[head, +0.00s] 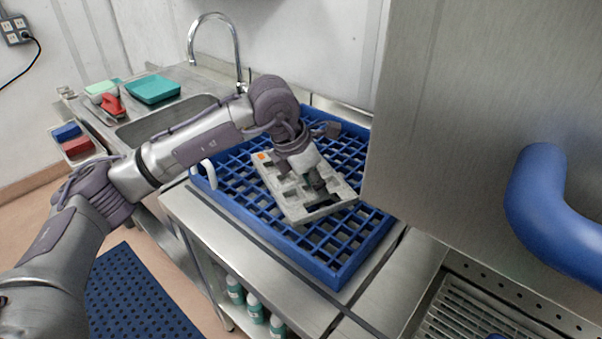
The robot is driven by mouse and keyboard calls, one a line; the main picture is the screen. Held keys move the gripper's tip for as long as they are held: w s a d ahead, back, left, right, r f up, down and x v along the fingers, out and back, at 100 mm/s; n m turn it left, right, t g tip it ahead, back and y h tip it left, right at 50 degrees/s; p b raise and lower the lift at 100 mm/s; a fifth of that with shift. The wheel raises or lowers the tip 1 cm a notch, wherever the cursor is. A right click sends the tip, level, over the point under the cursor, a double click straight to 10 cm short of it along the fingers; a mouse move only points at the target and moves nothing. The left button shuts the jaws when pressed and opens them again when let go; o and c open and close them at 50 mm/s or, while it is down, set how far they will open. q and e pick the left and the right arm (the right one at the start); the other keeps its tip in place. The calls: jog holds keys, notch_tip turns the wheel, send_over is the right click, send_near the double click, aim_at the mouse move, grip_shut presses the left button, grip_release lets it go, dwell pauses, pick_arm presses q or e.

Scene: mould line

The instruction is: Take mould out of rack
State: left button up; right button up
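A grey mould (286,203) with square cavities and an orange mark at one corner is at the blue rack (340,279). The rack is a blue grid tray on the steel counter. The mould looks slightly tilted over the rack; I cannot tell whether it touches the grid. My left gripper (316,184) reaches down over the mould at its right part. Its fingers are largely hidden by the wrist and blend with the mould, so its grip is unclear. My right gripper is not in view.
A steel sink (165,122) with a tap (217,42) is behind left, with a teal tray (153,90) and red brush (111,105) beside it. A large steel housing (470,110) with a blue handle (550,215) blocks the right. Green-labelled bottles (254,308) stand below the counter.

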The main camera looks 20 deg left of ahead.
aim_at(325, 208)
pick_arm(q)
jog(key=x, duration=0.3)
jog(key=shift+w, duration=0.1)
jog(key=shift+p+x, duration=0.6)
jog(key=shift+x, duration=0.25)
jog(key=p+x, duration=0.1)
jog(key=x, duration=0.2)
jog(key=shift+f, duration=0.6)
grip_shut()
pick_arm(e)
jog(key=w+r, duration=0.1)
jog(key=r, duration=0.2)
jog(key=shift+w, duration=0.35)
pick_arm(q)
jog(key=shift+w, duration=0.1)
